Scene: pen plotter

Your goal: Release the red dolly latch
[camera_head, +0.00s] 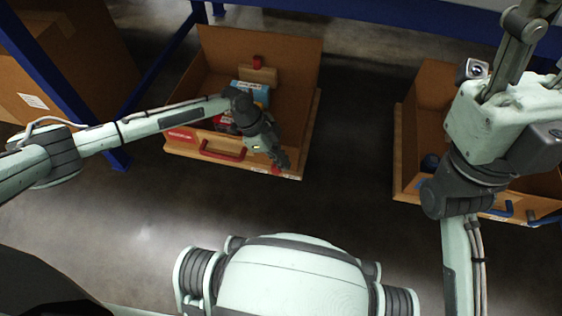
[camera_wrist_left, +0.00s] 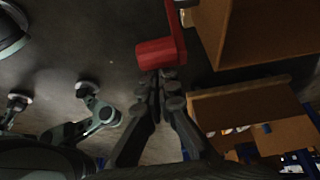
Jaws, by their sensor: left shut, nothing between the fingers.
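The red dolly (camera_head: 300,140) is a wooden base with an open wooden box, a red label and a red handle (camera_head: 222,154). The red latch (camera_head: 276,170) is at its front right corner, partly hidden by my gripper. In the left wrist view the latch (camera_wrist_left: 155,52) shows as a red cylinder with a flat red arm. My left gripper (camera_wrist_left: 160,82) is shut and empty, its tips right at the cylinder's lower edge; I cannot tell if they touch. My right gripper (camera_head: 518,55) is raised at the upper right, its tips not clearly shown.
Blue and red packages (camera_head: 252,92) lie in the red dolly's box. A second dolly (camera_head: 408,180) with blue handles stands at the right, partly behind my right arm. Blue rack posts (camera_head: 60,85) stand at the left. The floor between the dollies (camera_head: 350,130) is clear.

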